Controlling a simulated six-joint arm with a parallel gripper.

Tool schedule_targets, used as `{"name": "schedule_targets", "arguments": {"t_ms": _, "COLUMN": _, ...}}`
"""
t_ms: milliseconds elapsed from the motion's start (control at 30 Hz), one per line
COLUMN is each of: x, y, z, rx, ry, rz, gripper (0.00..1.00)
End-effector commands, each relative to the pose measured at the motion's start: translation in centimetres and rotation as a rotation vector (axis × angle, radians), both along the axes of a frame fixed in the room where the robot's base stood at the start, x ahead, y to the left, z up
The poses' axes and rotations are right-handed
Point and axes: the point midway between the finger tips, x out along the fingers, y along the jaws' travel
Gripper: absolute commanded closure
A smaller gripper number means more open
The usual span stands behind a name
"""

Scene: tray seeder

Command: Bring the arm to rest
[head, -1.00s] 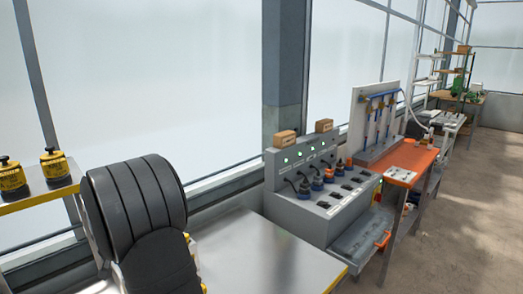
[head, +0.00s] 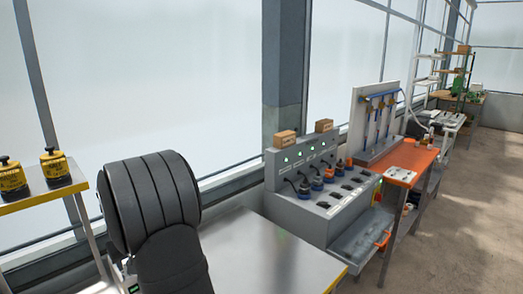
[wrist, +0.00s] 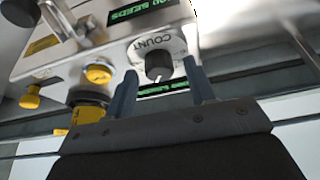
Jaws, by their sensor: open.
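My arm shows in the head view as a thick black ribbed link (head: 150,205) at the lower left; my gripper is out of sight there. In the wrist view my gripper (wrist: 163,82) is open, with its two blue-grey fingers pointing up the picture. A black COUNT knob (wrist: 158,66) on a white label shows between the fingers. I cannot tell how far the fingertips are from it. Nothing is held.
The metal panel (wrist: 85,60) around the knob carries yellow knobs (wrist: 98,73) and a green-lettered seed display (wrist: 140,10). In the head view a bare metal table (head: 270,250), a grey socket station (head: 320,205) and an orange bench (head: 415,155) stand rightward.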

Motion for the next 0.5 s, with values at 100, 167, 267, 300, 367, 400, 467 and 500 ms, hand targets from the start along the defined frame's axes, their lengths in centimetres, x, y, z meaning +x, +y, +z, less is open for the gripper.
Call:
{"name": "schedule_targets", "arguments": {"t_ms": 100, "x": 0.06, "y": -0.05, "z": -0.01, "rx": 0.0, "ry": 0.0, "rz": 0.035, "gripper": 0.5}}
{"name": "schedule_targets", "arguments": {"t_ms": 167, "x": 0.08, "y": -0.06, "z": -0.01, "rx": 0.0, "ry": 0.0, "rz": 0.049, "gripper": 0.5}}
{"name": "schedule_targets", "arguments": {"t_ms": 267, "x": 0.06, "y": -0.05, "z": -0.01, "rx": 0.0, "ry": 0.0, "rz": 0.064, "gripper": 0.5}}
{"name": "schedule_targets", "arguments": {"t_ms": 300, "x": 0.06, "y": -0.05, "z": -0.01, "rx": 0.0, "ry": 0.0, "rz": 0.066, "gripper": 0.5}}
{"name": "schedule_targets", "arguments": {"t_ms": 367, "x": 0.06, "y": -0.04, "z": -0.01, "rx": 0.0, "ry": 0.0, "rz": 0.069, "gripper": 0.5}}
{"name": "schedule_targets", "arguments": {"t_ms": 400, "x": 0.06, "y": -0.04, "z": -0.01, "rx": 0.0, "ry": 0.0, "rz": 0.07, "gripper": 0.5}}
{"name": "schedule_targets", "arguments": {"t_ms": 467, "x": 0.06, "y": -0.04, "z": -0.01, "rx": 0.0, "ry": 0.0, "rz": 0.07, "gripper": 0.5}}
{"name": "schedule_targets", "arguments": {"t_ms": 500, "x": 0.06, "y": -0.04, "z": -0.01, "rx": 0.0, "ry": 0.0, "rz": 0.07, "gripper": 0.5}}
